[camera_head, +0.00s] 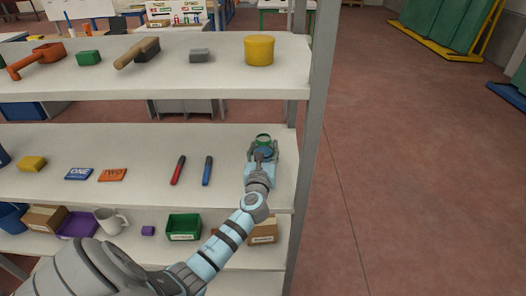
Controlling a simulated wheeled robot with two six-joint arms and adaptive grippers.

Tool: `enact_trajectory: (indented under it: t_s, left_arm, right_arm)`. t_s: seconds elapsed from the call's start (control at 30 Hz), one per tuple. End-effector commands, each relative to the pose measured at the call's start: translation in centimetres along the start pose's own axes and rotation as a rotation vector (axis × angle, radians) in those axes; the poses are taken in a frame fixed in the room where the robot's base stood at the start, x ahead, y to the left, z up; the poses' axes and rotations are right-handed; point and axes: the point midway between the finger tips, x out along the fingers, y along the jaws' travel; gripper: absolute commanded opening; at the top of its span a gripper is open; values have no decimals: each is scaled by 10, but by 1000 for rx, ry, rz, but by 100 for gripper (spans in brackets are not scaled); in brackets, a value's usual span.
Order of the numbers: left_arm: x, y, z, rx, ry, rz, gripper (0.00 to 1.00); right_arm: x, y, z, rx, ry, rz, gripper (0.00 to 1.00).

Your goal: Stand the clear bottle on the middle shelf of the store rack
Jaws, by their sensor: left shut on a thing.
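The store rack (318,75) fills the left half of the head view. My left arm reaches up from the bottom left to the right end of its middle shelf (120,143). My left gripper (263,148) is shut on the clear bottle (263,139), of which only a round, greenish top part shows between the fingers. The gripper and arm hide the rest of the bottle, so I cannot tell whether its base touches the shelf. My right gripper is not in view.
On the middle shelf lie a blue marker (207,171), a red marker (178,170), an orange card (112,175), a blue card (79,174) and a yellow block (33,164). A yellow tub (259,50) stands on the top shelf above. The rack's right post is close beside the gripper.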

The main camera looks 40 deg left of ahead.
Motion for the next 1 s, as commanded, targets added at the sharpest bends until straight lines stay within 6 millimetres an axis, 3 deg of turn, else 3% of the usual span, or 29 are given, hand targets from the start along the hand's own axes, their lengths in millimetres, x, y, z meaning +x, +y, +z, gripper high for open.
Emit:
enact_trajectory:
  t_s: [0.17,0.2,0.3,0.7,0.87,1.0]
  left_arm:
    - [0,0,-4,0,-2,-1,0]
    - [0,0,-3,0,-1,0,52]
    - [0,0,-3,0,-1,-1,67]
    - [-2,-1,4,0,-1,-1,67]
    - [-32,-1,3,-1,0,-2,67]
    - [-71,-1,2,-2,1,-2,67]
  right_arm:
    - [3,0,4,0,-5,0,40]
    - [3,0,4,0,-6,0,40]
    - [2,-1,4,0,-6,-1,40]
    - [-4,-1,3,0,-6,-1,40]
    - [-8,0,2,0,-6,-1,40]
    - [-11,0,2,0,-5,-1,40]
